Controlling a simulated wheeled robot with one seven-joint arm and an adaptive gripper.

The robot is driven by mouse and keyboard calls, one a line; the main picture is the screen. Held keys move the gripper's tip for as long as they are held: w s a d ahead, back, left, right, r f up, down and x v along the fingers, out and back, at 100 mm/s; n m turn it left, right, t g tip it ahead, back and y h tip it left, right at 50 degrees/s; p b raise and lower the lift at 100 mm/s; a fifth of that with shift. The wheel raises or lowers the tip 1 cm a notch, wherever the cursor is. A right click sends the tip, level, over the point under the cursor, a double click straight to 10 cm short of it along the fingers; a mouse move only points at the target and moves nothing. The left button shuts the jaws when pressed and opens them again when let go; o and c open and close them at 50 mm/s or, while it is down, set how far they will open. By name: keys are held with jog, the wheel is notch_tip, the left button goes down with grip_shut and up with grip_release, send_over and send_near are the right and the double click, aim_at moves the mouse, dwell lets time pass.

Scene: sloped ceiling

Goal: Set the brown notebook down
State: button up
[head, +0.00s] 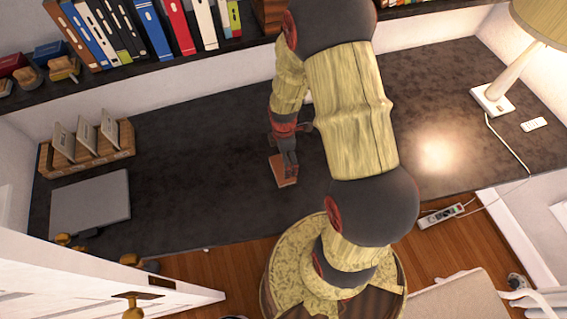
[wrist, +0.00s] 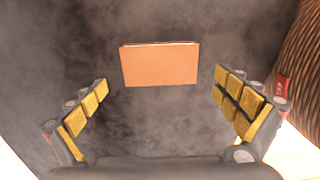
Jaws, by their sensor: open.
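The brown notebook (wrist: 160,65) shows in the wrist view as a flat orange-brown rectangle on the dark desk surface, ahead of the fingertips and between their lines. In the head view the notebook (head: 284,172) is at the end of my gripper, partly hidden by it. My gripper (wrist: 160,105) is open, with its yellow-padded fingers wide apart on either side. Dark surface shows between the notebook and both fingers in the wrist view. The gripper (head: 287,152) points down over the desk in the head view. I cannot tell the exact height between fingers and notebook.
The dark desk (head: 200,130) is clear around the notebook. A grey laptop (head: 90,204) and a wooden organizer (head: 88,150) are at the left. A lamp (head: 495,98) and a white remote (head: 534,124) are at the right. A bookshelf (head: 150,70) runs along the back.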

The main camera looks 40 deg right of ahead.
jog(key=a+r+m+t, duration=0.1)
jog(key=a+r+m, duration=0.2)
jog(key=r, duration=1)
jog(key=a+r+m+t, duration=0.2)
jog(key=a+r+m, duration=0.15)
jog(key=r, duration=0.85)
jog(key=s+a+r+m+t, duration=0.1)
jog(key=s+a+r+m, duration=0.1)
jog(key=s+r+m, duration=0.2)
jog(key=s+a+r+m+t, duration=0.1)
jog(key=s+a+r+m, duration=0.2)
jog(key=s+r, duration=0.5)
jog(key=shift+a+r+m+t, duration=0.3)
jog(key=shift+a+r+m, duration=0.05)
jog(key=shift+r+m, duration=0.35)
